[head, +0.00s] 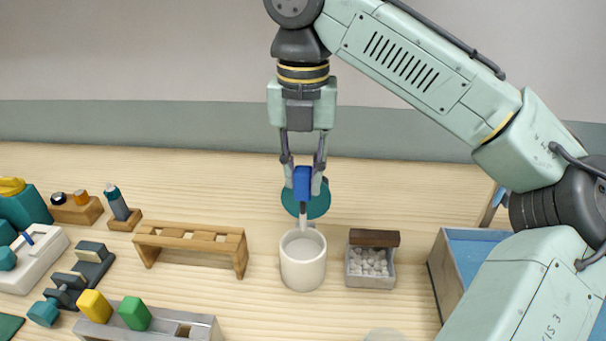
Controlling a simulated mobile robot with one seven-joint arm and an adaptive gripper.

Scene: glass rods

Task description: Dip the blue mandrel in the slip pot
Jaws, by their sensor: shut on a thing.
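My gripper (303,172) points straight down in the head view and is shut on the blue mandrel (302,184) by its blue handle. The mandrel hangs upright, and its pale rod (303,216) reaches down to the mouth of the slip pot (302,262). The slip pot is a white, round, open cup standing on the table. The rod's lower end appears to overlap the pot's opening; I cannot tell how deep it sits or whether it touches the slip. A teal disc (318,205) shows behind the mandrel.
A grey box of white pellets (368,266) stands close right of the pot. A wooden rack (191,239) is to the left. A grey holder (165,325) with yellow and green blocks is at front left. A blue-lined tray (470,255) is at right.

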